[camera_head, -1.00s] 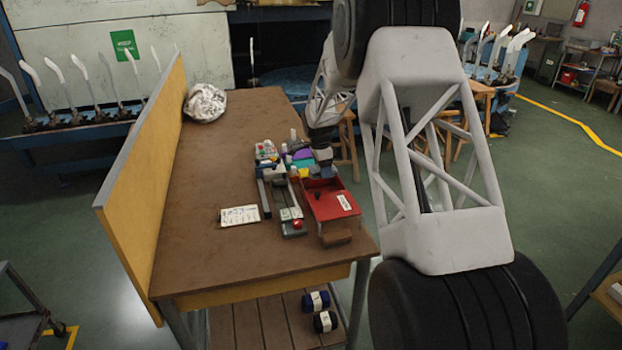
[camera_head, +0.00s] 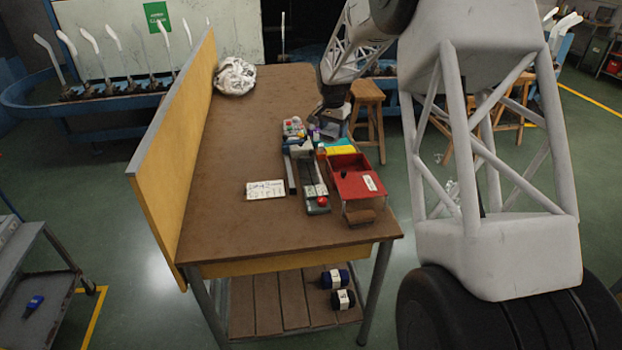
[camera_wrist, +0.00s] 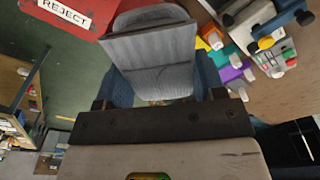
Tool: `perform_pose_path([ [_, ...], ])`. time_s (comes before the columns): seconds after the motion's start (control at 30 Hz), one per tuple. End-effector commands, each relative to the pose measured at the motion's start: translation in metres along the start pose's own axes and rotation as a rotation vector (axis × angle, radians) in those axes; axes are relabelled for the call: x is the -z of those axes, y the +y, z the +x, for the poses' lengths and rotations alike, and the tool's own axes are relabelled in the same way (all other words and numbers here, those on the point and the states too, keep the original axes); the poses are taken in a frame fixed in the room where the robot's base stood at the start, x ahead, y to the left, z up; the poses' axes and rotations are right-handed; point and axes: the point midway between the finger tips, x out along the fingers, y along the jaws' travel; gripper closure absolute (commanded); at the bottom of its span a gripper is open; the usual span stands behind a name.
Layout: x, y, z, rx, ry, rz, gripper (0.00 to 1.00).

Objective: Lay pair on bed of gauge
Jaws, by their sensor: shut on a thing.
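My gripper (camera_wrist: 160,88) is shut on a grey pair of socks (camera_wrist: 155,50), which sticks out flat beyond the fingers in the wrist view. In the head view, my gripper hangs over the right side of the brown table, behind the red box; its fingers and the pair cannot be made out there. The gauge (camera_head: 313,180) is a long narrow device on the table with a red knob at its near end. It lies left of the red box, nearer the camera than my gripper. Part of it also appears at top right in the wrist view (camera_wrist: 272,30).
The red box (camera_head: 362,187), labelled REJECT in the wrist view (camera_wrist: 70,12), stands right of the gauge. Yellow and teal pieces (camera_head: 341,148) lie behind it. A white card (camera_head: 265,190) lies left of the gauge. A yellow partition (camera_head: 180,150) borders the table's left side.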

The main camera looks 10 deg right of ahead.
Motion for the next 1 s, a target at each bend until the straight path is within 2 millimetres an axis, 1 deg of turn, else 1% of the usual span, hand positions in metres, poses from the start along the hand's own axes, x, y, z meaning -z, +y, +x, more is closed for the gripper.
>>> perform_pose_path([
  [0.1, -0.009, -0.006, -0.015, 0.015, 0.003, -0.127, 0.61],
  [0.3, -0.024, -0.014, -0.034, 0.038, 0.009, -0.342, 0.61],
  [0.43, -0.035, -0.017, -0.040, 0.050, 0.013, -0.464, 0.61],
  [0.57, -0.048, -0.018, -0.037, 0.062, 0.019, -0.568, 0.61],
  [0.67, -0.064, -0.014, -0.021, 0.067, 0.022, -0.642, 0.61],
  [0.77, -0.079, -0.009, -0.001, 0.070, 0.025, -0.679, 0.61],
  [1.0, -0.115, 0.010, 0.055, 0.073, 0.026, -0.710, 0.61],
])
